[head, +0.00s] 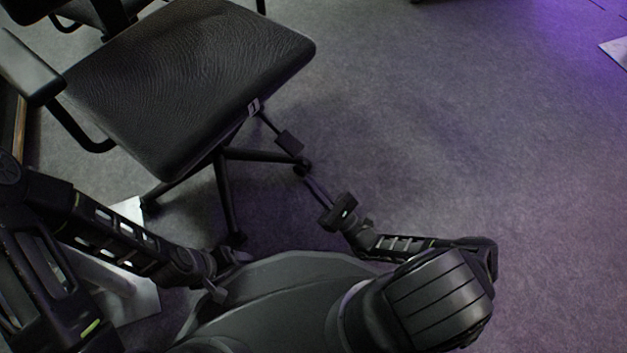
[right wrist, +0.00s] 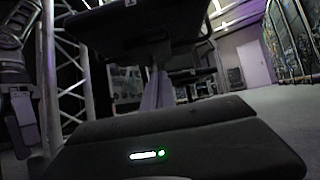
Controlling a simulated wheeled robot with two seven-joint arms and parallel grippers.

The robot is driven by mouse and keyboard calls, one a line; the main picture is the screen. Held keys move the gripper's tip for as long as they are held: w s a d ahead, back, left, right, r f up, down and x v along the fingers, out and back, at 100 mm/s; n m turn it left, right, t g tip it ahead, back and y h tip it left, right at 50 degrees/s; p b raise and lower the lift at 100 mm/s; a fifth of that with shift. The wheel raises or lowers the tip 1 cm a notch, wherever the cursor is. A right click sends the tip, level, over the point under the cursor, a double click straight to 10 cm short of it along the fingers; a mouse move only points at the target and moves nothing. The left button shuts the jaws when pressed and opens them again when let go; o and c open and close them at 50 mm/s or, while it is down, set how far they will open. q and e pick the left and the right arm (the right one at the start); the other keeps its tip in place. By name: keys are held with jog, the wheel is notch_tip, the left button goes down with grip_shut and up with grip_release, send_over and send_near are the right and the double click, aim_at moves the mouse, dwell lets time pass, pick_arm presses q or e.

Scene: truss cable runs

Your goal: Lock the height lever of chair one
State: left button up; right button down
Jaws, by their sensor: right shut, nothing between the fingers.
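Chair one is a black office chair (head: 190,85) with a tag reading 1 (head: 253,106) on its seat edge. Its height lever (head: 289,142) is a thin rod with a dark flat paddle, sticking out from under the seat's right side. My right gripper (head: 309,180) is shut and empty, just below and right of the paddle, apparently apart from it. In the right wrist view its closed fingers (right wrist: 158,90) point toward the chair's underside (right wrist: 135,35); I cannot make out the lever there. My left gripper (head: 228,270) is low near my base, its jaws unclear.
An armrest (head: 32,65) is at the left. Grey carpet (head: 460,130) is open to the right. A metal truss (right wrist: 75,75) stands left in the right wrist view.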

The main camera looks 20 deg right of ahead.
pick_arm(q)
jog(key=shift+f+b, duration=0.25)
jog(key=shift+b, duration=0.15)
pick_arm(e)
jog(key=w+a+r, duration=0.2)
jog(key=w+r, duration=0.2)
jog(key=r, duration=0.4)
jog(key=shift+w+a, duration=0.15)
jog(key=shift+a, duration=0.25)
pick_arm(q)
jog(key=shift+r, duration=0.1)
pick_arm(e)
jog(key=shift+r, duration=0.15)
